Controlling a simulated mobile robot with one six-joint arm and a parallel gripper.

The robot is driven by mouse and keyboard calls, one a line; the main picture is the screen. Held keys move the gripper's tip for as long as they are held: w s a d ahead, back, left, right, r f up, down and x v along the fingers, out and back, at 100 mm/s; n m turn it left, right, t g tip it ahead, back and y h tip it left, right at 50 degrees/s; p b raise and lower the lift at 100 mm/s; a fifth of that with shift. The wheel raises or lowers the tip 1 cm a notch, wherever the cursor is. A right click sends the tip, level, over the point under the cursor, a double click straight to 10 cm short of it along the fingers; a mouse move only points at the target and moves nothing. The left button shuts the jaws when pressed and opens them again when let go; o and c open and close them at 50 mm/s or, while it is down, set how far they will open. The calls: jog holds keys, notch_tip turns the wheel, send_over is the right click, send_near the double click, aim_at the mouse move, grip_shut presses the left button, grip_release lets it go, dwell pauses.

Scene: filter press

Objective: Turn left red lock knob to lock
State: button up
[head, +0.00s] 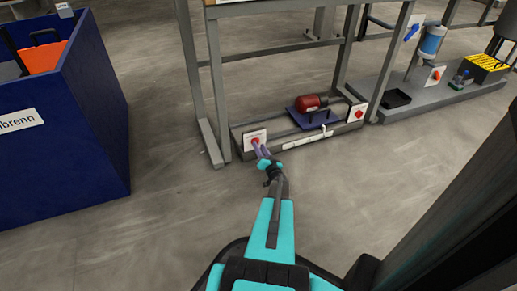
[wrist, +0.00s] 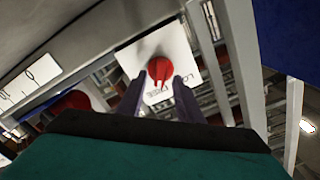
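The left red lock knob (head: 255,141) sits on a white plate (head: 248,134) at the left end of the low grey base. In the wrist view the knob (wrist: 160,72) has a raised grip bar, and its white plate (wrist: 181,48) carries partly hidden lettering. My gripper (head: 261,151) is in front of this knob. In the wrist view its two dark fingers (wrist: 159,80) stand apart, one on each side of the knob's lower part, with visible gaps to the bar. Whether the tips touch the knob cannot be told. A second red knob (head: 359,114) is on a white plate at the right.
A red cylinder (head: 307,103) lies on a dark blue plate (head: 318,118) in the base. A blue bin (head: 85,95) stands left. The floor (head: 170,215) between is clear.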

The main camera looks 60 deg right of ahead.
jog(key=shift+x, duration=0.85)
grip_shut()
